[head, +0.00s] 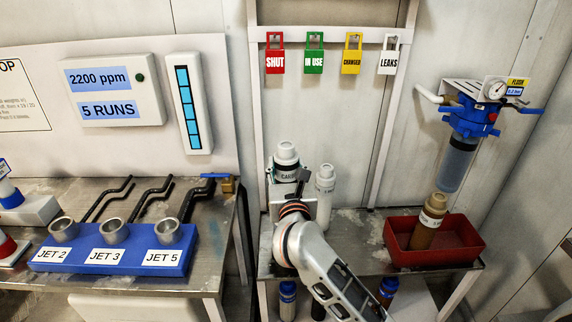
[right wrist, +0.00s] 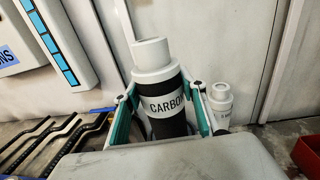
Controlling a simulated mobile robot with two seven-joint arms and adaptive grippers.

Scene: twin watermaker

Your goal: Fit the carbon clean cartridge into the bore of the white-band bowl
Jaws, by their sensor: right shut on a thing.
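The carbon cartridge (right wrist: 168,124), black with a white top and a white band reading "CARBO", stands upright between the fingers of my right gripper (right wrist: 163,104). The gripper is shut on it. In the head view the cartridge (head: 286,156) shows above my right wrist, at the back left of the right bench; its lower part is hidden by my arm. I cannot make out a bowl with a clear white band. A grey translucent bowl (head: 456,165) hangs under the blue filter head (head: 471,118) at the right. My left gripper is not in view.
A smaller white cartridge (head: 325,184) stands just right of the held one. A red tray (head: 462,258) with a brown, light-topped cartridge (head: 428,226) is on the right bench. Blue-capped items (head: 287,290) are below the bench. A blue jet block (head: 80,262) is on the left bench.

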